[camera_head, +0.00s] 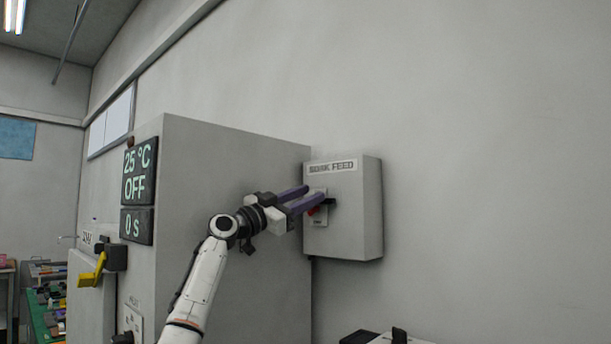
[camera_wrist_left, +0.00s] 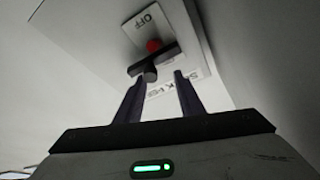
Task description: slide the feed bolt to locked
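A grey wall box (camera_head: 345,235) has a label ending in "FEED" and carries a small plate with a black handle (camera_head: 331,201) and a red spot (camera_head: 314,211). In the left wrist view the black crossbar handle (camera_wrist_left: 152,66) lies just beyond my fingertips, with a red knob (camera_wrist_left: 153,45) behind it and a plate (camera_wrist_left: 150,22) reading "OFF". My left gripper (camera_head: 315,196) reaches the front of the box with its two purple fingers apart. It also shows open in the wrist view (camera_wrist_left: 160,76); I cannot tell whether it touches the handle. The right gripper is not in view.
A large grey cabinet (camera_head: 230,150) stands left of the box, with displays reading "25 °C OFF" (camera_head: 139,172) and "0 s" (camera_head: 137,226). The wall right of the box is bare.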

